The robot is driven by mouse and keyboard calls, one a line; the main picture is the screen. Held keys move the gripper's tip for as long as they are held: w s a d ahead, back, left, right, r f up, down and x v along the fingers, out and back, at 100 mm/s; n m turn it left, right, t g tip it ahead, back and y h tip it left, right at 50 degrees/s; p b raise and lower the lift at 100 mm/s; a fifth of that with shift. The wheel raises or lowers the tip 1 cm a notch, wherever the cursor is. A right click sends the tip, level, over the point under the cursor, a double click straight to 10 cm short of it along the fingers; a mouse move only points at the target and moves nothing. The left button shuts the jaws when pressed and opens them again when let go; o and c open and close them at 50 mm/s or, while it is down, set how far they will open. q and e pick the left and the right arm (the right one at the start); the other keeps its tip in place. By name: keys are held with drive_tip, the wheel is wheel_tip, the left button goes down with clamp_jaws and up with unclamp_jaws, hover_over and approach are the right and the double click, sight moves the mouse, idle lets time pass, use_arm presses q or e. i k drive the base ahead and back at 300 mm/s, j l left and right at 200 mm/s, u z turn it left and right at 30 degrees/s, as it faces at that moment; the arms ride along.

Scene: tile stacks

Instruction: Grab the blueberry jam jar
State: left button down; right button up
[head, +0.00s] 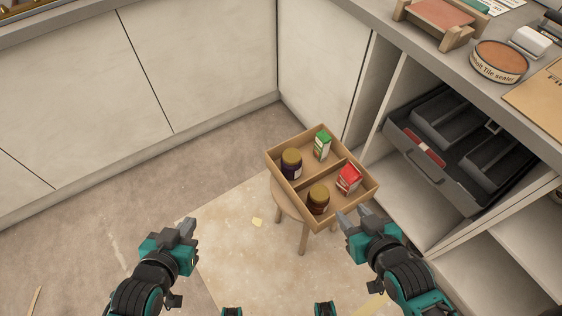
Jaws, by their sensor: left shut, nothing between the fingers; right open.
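A dark purple jar with a tan lid (291,168), which looks like the blueberry jam, stands in the left part of a wooden divided box (279,178). A second jar, brown with a dark gold lid (318,203), stands in the near part of the box. The labels are too small to read. My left gripper (186,228) is shut and empty, over the floor to the left of the box and apart from it. My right gripper (353,220) is open and empty, close to the near right edge of the box in the picture. Both jars are clear of my grippers.
The box rests on a round wooden stool (285,200). It also holds a green and white carton (322,145) and a red carton (349,178). A shelf unit with a dark tool case (440,150) stands close on the right. Floor on the left is mostly free.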

sight(290, 160)
drive_tip(key=i+j+z, duration=0.1)
drive_tip(key=j, duration=0.2)
drive_tip(key=i+j, duration=0.1)
drive_tip(key=j, duration=0.2)
drive_tip(key=j+z, duration=0.15)
drive_tip(key=j, duration=0.15)
drive_tip(key=i+j+z, duration=0.2)
drive_tip(key=i+j, duration=0.3)
drive_tip(key=j, duration=0.15)
